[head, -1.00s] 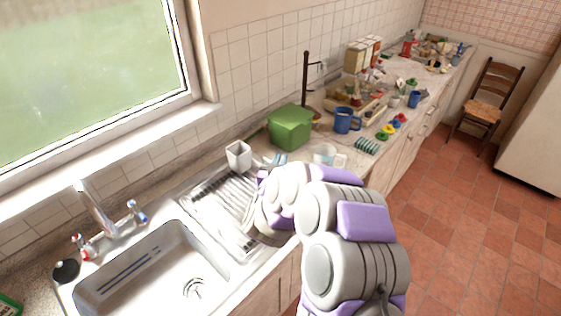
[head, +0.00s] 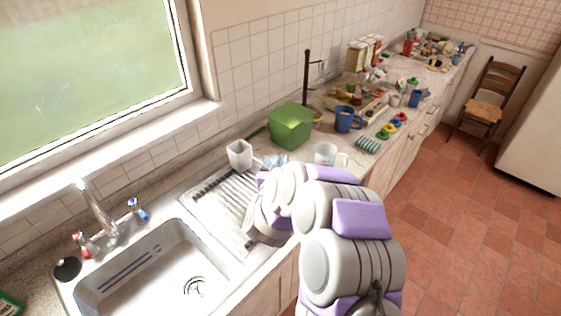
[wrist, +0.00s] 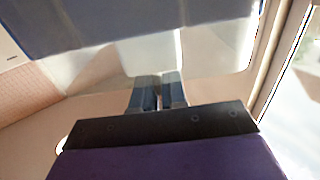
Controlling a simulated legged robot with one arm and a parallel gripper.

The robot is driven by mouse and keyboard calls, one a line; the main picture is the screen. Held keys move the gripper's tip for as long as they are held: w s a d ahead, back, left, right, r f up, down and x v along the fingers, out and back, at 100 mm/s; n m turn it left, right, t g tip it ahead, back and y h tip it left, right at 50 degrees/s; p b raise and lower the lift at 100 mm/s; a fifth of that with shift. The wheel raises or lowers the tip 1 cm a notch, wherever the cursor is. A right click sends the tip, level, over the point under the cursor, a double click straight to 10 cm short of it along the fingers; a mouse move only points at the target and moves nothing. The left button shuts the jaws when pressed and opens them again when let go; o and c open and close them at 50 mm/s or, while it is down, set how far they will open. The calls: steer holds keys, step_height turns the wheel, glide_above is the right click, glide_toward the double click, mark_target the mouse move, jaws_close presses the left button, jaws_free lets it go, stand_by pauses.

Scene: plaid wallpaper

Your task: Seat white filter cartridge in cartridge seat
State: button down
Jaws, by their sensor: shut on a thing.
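My gripper (wrist: 158,78) shows in the wrist view, with its two blue-grey fingers close together. They are shut on a thin pale part of a white piece (wrist: 205,55), which I take for the filter cartridge. Its upper part looks blue-grey and fills the top of that view. In the head view my arm hides most of the gripper. A white squarish open container (head: 240,155) stands by the drainboard, left of my arm's end. I cannot tell whether it is the cartridge or the seat. A clear jug with a handle (head: 326,155) stands to the right.
The metal sink (head: 150,275) and ribbed drainboard (head: 215,205) lie at the left. A green box (head: 291,127) stands behind my arm's end. A blue mug (head: 346,119), a striped dish rack (head: 368,145) and several small items crowd the counter to the right.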

steer(key=shift+f+b, duration=0.35)
steer(key=shift+f, duration=0.7)
steer(key=c, duration=1.1)
jaws_free()
steer(key=shift+s+f, duration=0.1)
steer(key=shift+s, duration=0.1)
steer(key=s+a+p, duration=0.2)
steer(key=s+p, duration=0.4)
steer(key=s, duration=1.1)
steer(key=shift+a, duration=0.3)
steer(key=shift+w, duration=0.1)
